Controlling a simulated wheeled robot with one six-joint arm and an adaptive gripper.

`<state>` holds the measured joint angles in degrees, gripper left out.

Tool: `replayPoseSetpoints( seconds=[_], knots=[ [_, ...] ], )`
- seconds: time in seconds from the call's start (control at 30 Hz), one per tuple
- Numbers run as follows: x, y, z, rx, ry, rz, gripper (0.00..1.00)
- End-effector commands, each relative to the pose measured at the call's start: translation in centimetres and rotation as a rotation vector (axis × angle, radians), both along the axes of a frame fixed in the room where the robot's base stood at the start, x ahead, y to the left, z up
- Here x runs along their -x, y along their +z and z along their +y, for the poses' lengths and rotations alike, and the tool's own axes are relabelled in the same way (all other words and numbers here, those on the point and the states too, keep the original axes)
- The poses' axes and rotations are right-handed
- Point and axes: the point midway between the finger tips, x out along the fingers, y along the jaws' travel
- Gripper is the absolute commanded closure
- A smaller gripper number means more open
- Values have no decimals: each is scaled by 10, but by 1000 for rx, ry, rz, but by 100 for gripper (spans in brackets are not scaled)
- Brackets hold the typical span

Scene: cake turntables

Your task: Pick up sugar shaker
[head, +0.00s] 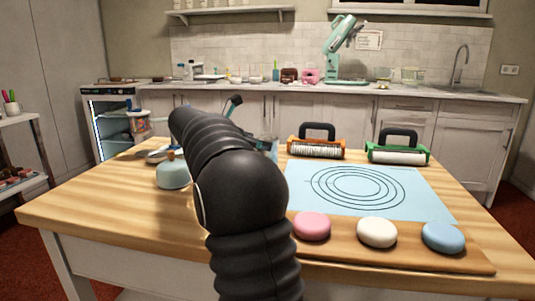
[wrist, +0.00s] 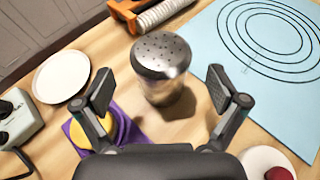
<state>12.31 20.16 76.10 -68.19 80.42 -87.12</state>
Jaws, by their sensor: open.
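The sugar shaker (wrist: 163,72) shows in the wrist view, standing upright on the wooden table. It has a domed metal lid with several holes and a see-through body with brownish contents. My gripper (wrist: 160,91) is open, with one finger to the left of the shaker and one to the right. Both fingers are apart from it, and the shaker stands between and slightly beyond them. In the head view my dark arm hides the shaker and the gripper.
A blue mat with circles (head: 312,205) lies right. Orange (head: 316,149) and green (head: 398,153) rollers stand behind it. Pink (head: 312,227), white (head: 377,233) and blue (head: 443,237) lumps sit on a front board. A white plate (wrist: 61,77) and purple cloth (wrist: 125,124) lie left.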

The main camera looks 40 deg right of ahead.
Motion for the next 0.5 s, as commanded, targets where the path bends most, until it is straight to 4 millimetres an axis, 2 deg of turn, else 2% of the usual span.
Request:
replayPoseSetpoints(
  seconds=[0.2, 0.47, 0.5],
  knots=[
    [4, -13, -29, 0, -4, 2, 4],
    [3, -15, -33, 0, -1, 0, 4],
    [4, -15, -33, 0, -1, 0, 9]
  ],
)
